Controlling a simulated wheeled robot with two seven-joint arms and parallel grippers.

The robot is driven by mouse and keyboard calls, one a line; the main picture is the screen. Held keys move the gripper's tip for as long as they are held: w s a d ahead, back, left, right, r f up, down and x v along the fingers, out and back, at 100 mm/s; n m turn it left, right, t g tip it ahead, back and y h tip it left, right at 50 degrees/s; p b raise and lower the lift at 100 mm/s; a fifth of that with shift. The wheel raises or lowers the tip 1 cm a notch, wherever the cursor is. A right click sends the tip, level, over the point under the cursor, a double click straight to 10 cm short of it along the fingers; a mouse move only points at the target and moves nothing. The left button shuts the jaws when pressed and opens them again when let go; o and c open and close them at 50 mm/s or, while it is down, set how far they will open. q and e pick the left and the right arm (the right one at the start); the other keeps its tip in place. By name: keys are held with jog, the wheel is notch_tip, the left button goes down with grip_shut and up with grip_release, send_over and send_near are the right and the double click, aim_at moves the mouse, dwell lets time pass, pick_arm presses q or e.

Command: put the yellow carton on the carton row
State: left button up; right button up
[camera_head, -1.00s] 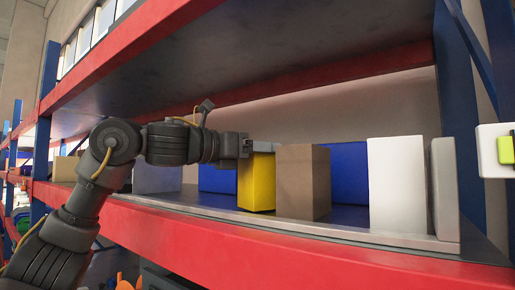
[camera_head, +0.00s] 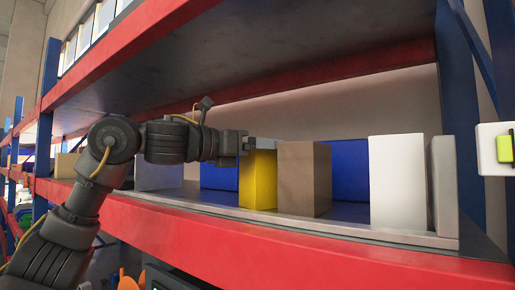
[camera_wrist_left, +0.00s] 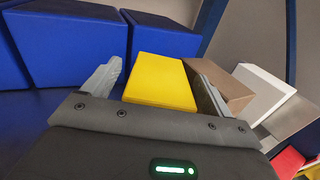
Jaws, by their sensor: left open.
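The yellow carton (camera_head: 258,180) stands upright on the shelf tray, directly left of a brown carton (camera_head: 304,178). My left gripper (camera_head: 262,143) is at the top of the yellow carton. In the left wrist view the yellow carton (camera_wrist_left: 160,80) lies between the two open fingers of my left gripper (camera_wrist_left: 158,88). The right finger is in the narrow space between the yellow and brown cartons; I cannot tell whether it touches either. My right gripper is not in view.
A white carton (camera_head: 397,182) stands right of the brown one, beside a grey end plate (camera_head: 445,187). Blue boxes (camera_head: 350,170) stand behind. The red upper shelf beam (camera_head: 150,52) runs above my arm, and the red lower beam (camera_head: 250,255) runs in front.

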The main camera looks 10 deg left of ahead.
pick_arm(q)
jog(key=b+v, duration=0.4)
jog(key=v, duration=0.8)
